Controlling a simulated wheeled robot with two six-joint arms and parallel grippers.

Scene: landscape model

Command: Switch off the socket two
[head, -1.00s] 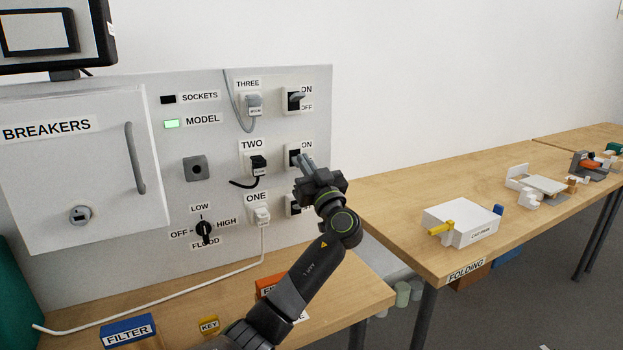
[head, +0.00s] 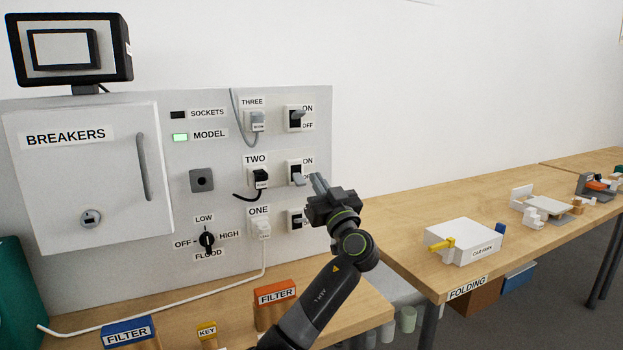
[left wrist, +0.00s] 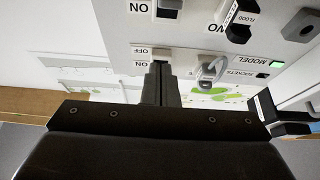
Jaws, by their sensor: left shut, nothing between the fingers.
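The socket TWO switch (head: 297,173) is on the grey panel, right of the TWO label and its black plug (head: 260,177). Its grey lever sits low in the slot, away from the ON label; the OFF label is hidden behind my gripper. My left gripper (head: 319,183) is just right of this switch in the head view, fingers shut and empty. In the left wrist view, the panel appears upside down; the shut fingers (left wrist: 160,85) show in front of an ON/OFF switch (left wrist: 160,58), with another switch (left wrist: 170,8) at the top edge. My right gripper is not in view.
The socket THREE switch (head: 296,117) is above and the socket ONE switch (head: 295,219) below, close by. The MODEL light (head: 180,137) is green; the SOCKETS light (head: 178,115) is dark. Filter boxes (head: 275,305) stand on the bench below. White wall is right of the panel.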

